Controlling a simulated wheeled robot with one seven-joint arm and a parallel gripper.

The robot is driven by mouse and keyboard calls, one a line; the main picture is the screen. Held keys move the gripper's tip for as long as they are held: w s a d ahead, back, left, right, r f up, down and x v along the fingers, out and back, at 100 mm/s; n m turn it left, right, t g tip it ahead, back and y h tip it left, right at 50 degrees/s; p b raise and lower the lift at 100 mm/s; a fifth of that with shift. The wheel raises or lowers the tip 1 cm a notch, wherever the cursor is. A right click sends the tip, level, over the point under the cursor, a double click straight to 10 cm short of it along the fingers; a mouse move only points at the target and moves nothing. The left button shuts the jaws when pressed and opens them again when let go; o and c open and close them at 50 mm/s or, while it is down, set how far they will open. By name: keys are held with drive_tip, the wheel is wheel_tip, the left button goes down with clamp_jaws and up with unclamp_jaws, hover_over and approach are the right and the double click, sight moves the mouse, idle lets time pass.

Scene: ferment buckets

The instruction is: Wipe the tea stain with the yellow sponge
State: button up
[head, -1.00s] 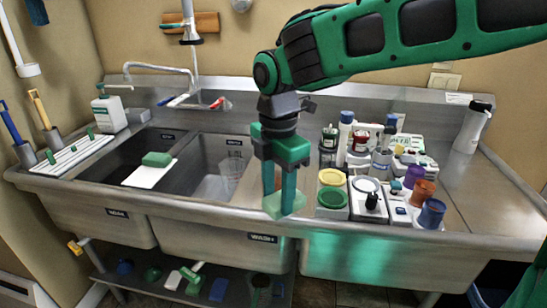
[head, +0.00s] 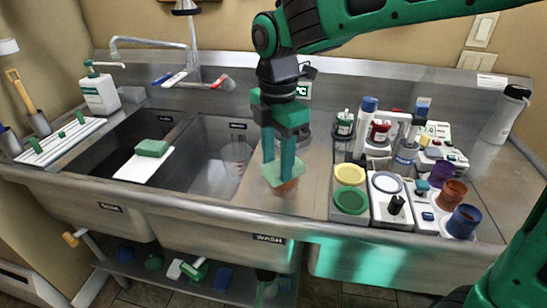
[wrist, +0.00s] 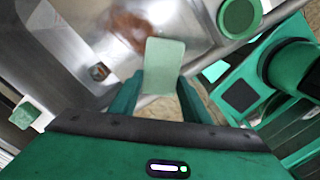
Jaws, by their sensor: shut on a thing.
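My gripper (head: 279,165) points down over the steel counter (head: 318,192), between the right basin and the colored pots. It is shut on a pale green, sponge-like block (head: 283,173), which also shows between the fingers in the wrist view (wrist: 165,65). The block looks pale green rather than yellow. A brown tea stain (head: 288,187) shows at the block's lower edge in the head view and as a brown smear (wrist: 130,25) beyond it in the wrist view. I cannot tell whether the block touches the counter. The block hides part of the stain in the head view.
A green sponge (head: 152,148) lies on a white board (head: 144,166) across the left basin. The right basin (head: 215,150) is open beside my gripper. Lidded pots (head: 350,200), bottles and cups crowd the counter to the right. A faucet (head: 150,41) stands behind.

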drive_tip(key=shift+w+d, duration=0.1)
drive_tip(key=shift+d, duration=0.1)
drive_tip(key=shift+f, duration=0.1)
